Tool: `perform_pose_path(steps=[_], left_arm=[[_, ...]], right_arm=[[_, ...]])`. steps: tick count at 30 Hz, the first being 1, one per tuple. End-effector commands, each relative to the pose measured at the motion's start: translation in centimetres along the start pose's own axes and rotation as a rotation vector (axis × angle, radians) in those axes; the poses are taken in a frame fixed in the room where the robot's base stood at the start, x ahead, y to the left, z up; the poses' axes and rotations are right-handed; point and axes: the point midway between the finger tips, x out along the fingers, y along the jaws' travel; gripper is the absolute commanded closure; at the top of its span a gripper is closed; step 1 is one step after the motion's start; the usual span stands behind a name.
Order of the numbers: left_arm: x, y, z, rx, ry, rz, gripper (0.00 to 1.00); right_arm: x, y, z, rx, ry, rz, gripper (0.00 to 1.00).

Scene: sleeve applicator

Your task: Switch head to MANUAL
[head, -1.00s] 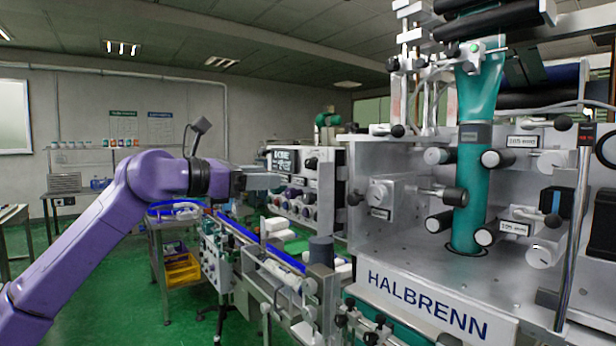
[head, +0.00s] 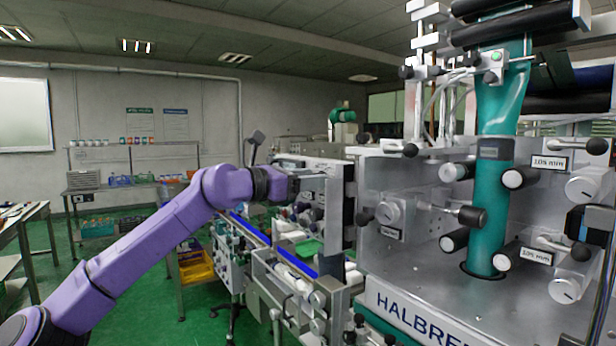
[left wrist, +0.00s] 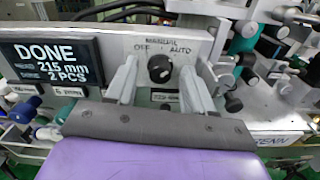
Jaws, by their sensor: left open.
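The selector knob (left wrist: 160,68) is a round black knob on a grey control panel in the left wrist view. The words MANUAL, OFF and AUTO are printed above it. I cannot tell which word the knob points at. My left gripper (left wrist: 164,73) is open, with one finger on each side of the knob; I cannot tell whether they touch it. In the head view my left gripper (head: 292,186) is in front of the panel and covers much of it, and the knob cannot be made out there.
A display (left wrist: 50,62) reading DONE, 215 mm, 2 PCS is left of the knob. The HALBRENN machine (head: 420,316), with a teal sleeve (head: 491,200) and several rollers and knobs, fills the right side. A conveyor (head: 275,245) runs below my arm.

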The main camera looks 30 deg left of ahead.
Motion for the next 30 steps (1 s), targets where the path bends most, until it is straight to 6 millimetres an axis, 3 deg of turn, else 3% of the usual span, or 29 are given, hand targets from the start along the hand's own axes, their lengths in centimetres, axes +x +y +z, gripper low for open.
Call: perform_pose_path(steps=[1,6,17,30], left_arm=[[0.0,0.0,0.0,0.000,0.000,0.000,0.47],[0.0,0.0,0.0,0.000,0.001,0.000,1.00],[0.0,-0.1,-0.3,-0.040,0.003,-0.001,1.00],[0.1,-0.1,-0.7,-0.352,0.004,-0.001,1.00]], right_arm=[[0.0,0.0,0.0,0.000,0.000,0.000,0.57],[0.0,0.0,0.0,0.000,0.000,0.000,0.57],[0.7,-0.1,0.3,0.000,0.000,0.000,0.57],[4.1,-0.4,1.7,0.000,0.000,0.000,0.57]])
